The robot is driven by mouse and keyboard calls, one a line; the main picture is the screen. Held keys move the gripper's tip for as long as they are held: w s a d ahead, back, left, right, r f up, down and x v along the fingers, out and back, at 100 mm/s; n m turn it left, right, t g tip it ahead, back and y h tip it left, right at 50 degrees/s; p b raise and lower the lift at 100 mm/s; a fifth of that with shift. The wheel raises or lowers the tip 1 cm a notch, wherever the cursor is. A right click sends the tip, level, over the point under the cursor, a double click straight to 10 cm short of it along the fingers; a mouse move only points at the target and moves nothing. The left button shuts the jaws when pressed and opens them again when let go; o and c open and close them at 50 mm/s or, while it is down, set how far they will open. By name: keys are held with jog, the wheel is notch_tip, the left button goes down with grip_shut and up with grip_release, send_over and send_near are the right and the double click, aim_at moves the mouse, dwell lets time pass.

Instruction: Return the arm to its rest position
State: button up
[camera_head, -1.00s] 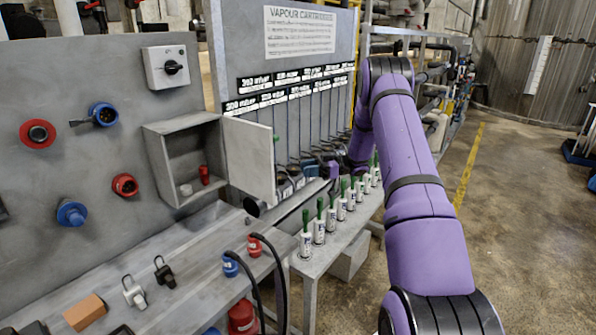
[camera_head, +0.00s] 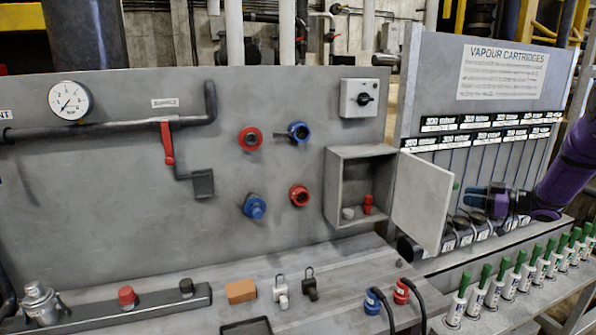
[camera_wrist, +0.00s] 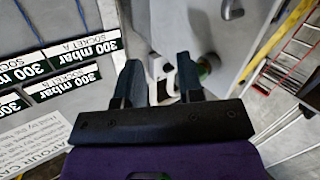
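My purple arm comes in from the right edge in the head view, and my gripper (camera_head: 492,198) is in front of the vapour cartridge rack, just right of the open cabinet door (camera_head: 420,200). In the wrist view the two dark fingers of my gripper (camera_wrist: 158,82) stand apart, with a gap between them. A white piece (camera_wrist: 160,72) shows beyond the gap; it does not look gripped.
A row of green-topped cartridges (camera_head: 500,282) stands on a low shelf under my arm. The small cabinet (camera_head: 347,190) holds a red piece (camera_head: 367,204). The bench (camera_head: 215,292) carries an orange block (camera_head: 240,291) and black cables. A red ladder (camera_wrist: 290,50) shows in the wrist view.

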jog(key=w+a+r+m+t+h, duration=0.15)
jog(key=r+h, duration=0.25)
jog(key=r, duration=0.4)
jog(key=s+a+r+m+t+h, duration=0.1)
jog(key=a+r+m+t+h, duration=0.2)
jog(key=r, duration=0.5)
jog(key=s+a+r+m+h, duration=0.4)
jog(key=s+r+h, duration=0.3)
jog(key=s+r, duration=0.15)
jog(key=s+a+f+m+g, duration=0.1)
jog(key=s+a+f+g, duration=0.1)
jog(key=s, duration=1)
jog(key=s+a+f+m+g, duration=0.1)
jog(key=s+a+f+g, duration=0.2)
jog(key=s+a, duration=0.4)
jog(key=s+a+f+m+g+y, duration=0.1)
jog(key=s+a+g, duration=0.3)
jog(key=s, duration=1.3)
jog(key=shift+s+a+f+m, duration=0.15)
jog(key=shift+a+f+m, duration=0.3)
jog(key=shift+f, duration=0.45)
jog(key=shift+g, duration=0.25)
